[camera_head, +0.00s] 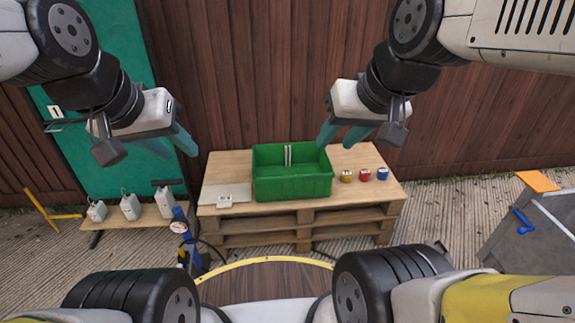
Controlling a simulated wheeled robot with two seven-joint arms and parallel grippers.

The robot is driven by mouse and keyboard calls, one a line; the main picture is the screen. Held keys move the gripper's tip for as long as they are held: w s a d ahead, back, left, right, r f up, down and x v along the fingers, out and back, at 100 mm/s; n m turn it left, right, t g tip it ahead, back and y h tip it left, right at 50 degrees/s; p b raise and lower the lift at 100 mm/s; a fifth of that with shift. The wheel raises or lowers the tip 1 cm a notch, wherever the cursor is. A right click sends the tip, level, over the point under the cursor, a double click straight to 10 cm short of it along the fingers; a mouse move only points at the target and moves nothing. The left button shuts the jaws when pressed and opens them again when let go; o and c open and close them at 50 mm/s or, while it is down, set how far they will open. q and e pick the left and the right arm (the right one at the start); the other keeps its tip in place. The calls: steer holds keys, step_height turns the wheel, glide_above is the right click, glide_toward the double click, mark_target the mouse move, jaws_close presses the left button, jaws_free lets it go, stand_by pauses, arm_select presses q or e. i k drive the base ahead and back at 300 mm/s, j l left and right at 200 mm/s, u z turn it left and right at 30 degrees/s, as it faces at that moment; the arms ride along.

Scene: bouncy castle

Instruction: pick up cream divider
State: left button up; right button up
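A green crate (292,188) stands on the wooden pallet table. Narrow pale upright strips (288,155) show at its back wall; I cannot tell whether they are a divider. A flat, pale cream panel (212,192) lies on the table left of the crate, with a small white item (225,201) at its front edge. My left gripper (179,153) is in the air above and left of the table, its teal fingers apart and empty. My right gripper (337,143) is in the air over the crate's back right corner, fingers apart and empty. Neither touches anything.
On the pallet table (345,205), yellow (347,176), red (365,174) and blue (382,174) small items stand right of the crate. White canisters (130,206) stand on a low bench at left. A blue pump with a gauge (180,228) stands at the table's left front.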

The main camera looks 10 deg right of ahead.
mark_target(224, 196)
steer(key=i+j, duration=0.1)
steer(key=i, duration=1.05)
steer(key=k+j+u, duration=0.05)
